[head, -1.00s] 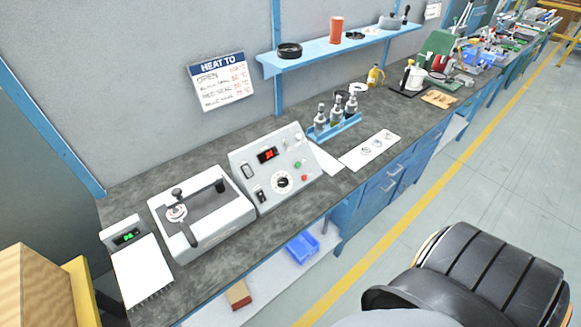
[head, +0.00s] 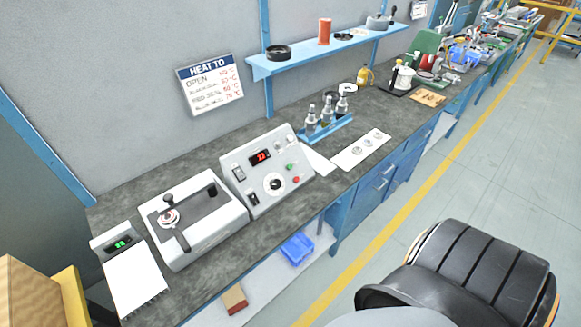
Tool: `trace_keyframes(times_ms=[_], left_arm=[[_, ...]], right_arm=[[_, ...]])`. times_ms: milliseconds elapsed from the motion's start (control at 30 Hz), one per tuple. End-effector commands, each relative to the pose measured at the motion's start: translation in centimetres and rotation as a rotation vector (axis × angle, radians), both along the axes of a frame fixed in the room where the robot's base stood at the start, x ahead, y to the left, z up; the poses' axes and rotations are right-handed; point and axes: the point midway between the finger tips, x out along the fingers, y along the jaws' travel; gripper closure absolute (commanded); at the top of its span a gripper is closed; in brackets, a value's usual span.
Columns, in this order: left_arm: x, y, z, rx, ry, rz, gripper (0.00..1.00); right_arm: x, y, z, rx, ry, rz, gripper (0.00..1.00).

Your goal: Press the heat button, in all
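A grey control box (head: 267,168) stands on the bench in the head view. Its sloped face has a red lit display (head: 261,157), a black dial (head: 274,184), a green button (head: 289,167), a red button (head: 296,180) and dark switches on the left. I cannot read which one is the heat button. A sign headed "HEAT TO" (head: 210,84) hangs on the wall with several handwritten temperatures. Neither of my grippers shows in this view.
Left of the box stand a pale machine with a black lever (head: 220,231) and a white device with a green display (head: 135,282). A blue rack (head: 331,130) with bottles and a white card (head: 361,150) lie to the right. The grey bench surface (head: 300,208) is clear along its front.

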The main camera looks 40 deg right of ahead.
Motion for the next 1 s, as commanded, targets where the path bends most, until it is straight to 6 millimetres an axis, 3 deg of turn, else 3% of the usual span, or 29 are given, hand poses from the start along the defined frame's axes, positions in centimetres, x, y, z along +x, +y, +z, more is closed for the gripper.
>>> trace_keyframes(times_ms=[67, 1000], left_arm=[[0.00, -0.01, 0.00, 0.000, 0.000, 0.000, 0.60], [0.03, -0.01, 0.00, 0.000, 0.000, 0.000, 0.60]], right_arm=[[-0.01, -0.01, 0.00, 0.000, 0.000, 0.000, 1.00], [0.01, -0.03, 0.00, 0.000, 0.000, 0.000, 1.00]])
